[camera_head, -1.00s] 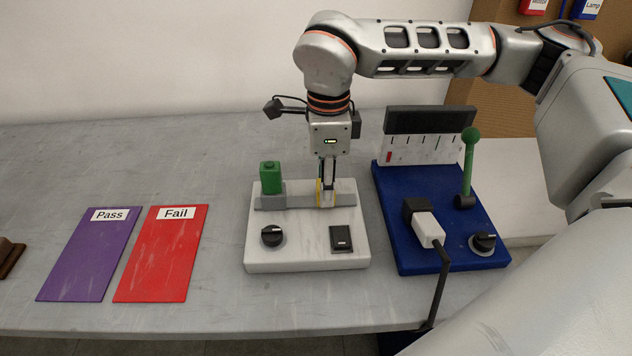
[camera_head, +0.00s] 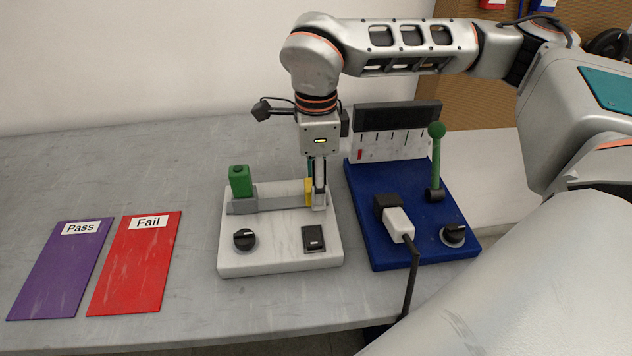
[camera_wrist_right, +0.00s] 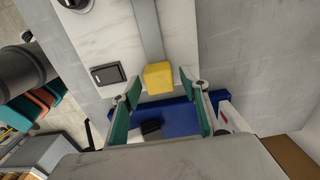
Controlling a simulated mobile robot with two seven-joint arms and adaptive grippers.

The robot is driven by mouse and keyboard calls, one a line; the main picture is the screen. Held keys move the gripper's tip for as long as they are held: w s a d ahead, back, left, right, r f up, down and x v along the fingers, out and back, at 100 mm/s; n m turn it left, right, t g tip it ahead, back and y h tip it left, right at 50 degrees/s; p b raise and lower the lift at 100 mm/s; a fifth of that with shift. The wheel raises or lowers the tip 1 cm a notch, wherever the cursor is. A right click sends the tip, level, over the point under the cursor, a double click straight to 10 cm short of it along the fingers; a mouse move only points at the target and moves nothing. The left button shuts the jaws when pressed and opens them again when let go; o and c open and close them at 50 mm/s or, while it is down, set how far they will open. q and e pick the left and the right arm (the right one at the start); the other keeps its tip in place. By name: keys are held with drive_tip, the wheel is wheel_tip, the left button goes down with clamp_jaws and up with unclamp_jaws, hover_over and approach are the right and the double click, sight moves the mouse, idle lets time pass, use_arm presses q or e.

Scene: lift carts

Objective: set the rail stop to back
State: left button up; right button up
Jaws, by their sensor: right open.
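The white panel (camera_head: 275,258) stands on the table with a grey rail (camera_head: 270,205) along its back part. A yellow block (camera_head: 309,192), which looks like the rail stop, sits towards the right end of the rail, partly hidden by a finger. In the right wrist view the yellow block (camera_wrist_right: 159,78) is between my right gripper's (camera_wrist_right: 160,88) two spread fingers. Whether either finger touches it I cannot tell. My right gripper (camera_head: 318,200) points down at the rail, open. My left gripper is out of view.
A green block (camera_head: 240,180) is at the rail's left end. A black knob (camera_head: 244,239) and a rocker switch (camera_head: 313,238) are in front of the rail. Close right is a blue board (camera_head: 375,240) with a green-knobbed lever (camera_head: 436,160) and a white plug (camera_head: 398,225).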

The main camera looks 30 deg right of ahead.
drive_tip(key=shift+r, duration=0.15)
wheel_tip(320, 180, up, 12)
idle(0.4)
idle(0.4)
